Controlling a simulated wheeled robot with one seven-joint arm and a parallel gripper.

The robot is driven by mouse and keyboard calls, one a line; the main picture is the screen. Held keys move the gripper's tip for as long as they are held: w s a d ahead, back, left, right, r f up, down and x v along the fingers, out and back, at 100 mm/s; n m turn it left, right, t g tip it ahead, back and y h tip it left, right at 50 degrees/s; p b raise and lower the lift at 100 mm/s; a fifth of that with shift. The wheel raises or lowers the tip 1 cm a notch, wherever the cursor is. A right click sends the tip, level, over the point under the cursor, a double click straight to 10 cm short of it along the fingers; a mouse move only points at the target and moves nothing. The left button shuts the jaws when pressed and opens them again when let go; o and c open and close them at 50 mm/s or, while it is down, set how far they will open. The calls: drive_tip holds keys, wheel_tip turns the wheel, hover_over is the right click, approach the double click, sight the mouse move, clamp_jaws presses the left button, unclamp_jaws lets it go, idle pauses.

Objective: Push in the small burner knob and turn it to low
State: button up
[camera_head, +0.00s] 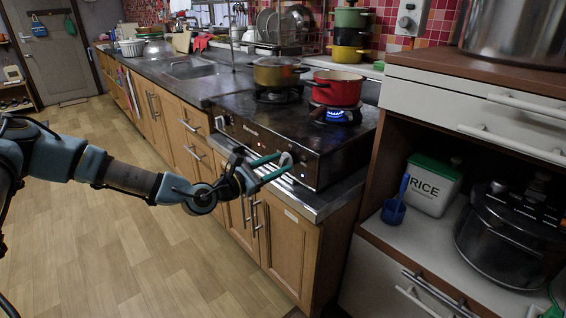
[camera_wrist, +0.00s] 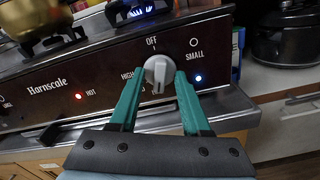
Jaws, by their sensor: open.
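The small burner knob (camera_wrist: 157,70) is a round pale grey dial with a raised grip bar on the stove's dark front panel (camera_wrist: 60,85). OFF is printed above it, HIGH to its left and SMALL to its upper right; lettering below is partly hidden. Its bar looks roughly upright, with the lower end toward the hidden lettering. My gripper (camera_wrist: 159,78) is open, its teal fingers on either side of the knob. I cannot tell whether they touch it. In the head view my gripper (camera_head: 282,166) reaches the panel at the knob (camera_head: 286,158).
A blue flame (camera_head: 338,113) burns under the red pot (camera_head: 338,88). A brass-coloured pot (camera_head: 277,72) stands on the other burner. A blue light (camera_wrist: 198,78) and a red light (camera_wrist: 78,96) glow on the panel. The metal counter edge (camera_head: 318,205) lies just below; a shelf cabinet stands right.

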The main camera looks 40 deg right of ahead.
drive_tip(key=a, duration=0.6)
drive_tip(key=shift+w+a+b, duration=0.15)
drive_tip(key=shift+a+b, duration=0.15)
idle(0.3)
drive_tip(key=a+b, duration=0.1)
drive_tip(key=a, duration=0.9)
drive_tip(key=shift+w+a, duration=0.35)
drive_tip(key=shift+a, duration=0.05)
drive_tip(key=shift+f, duration=0.1)
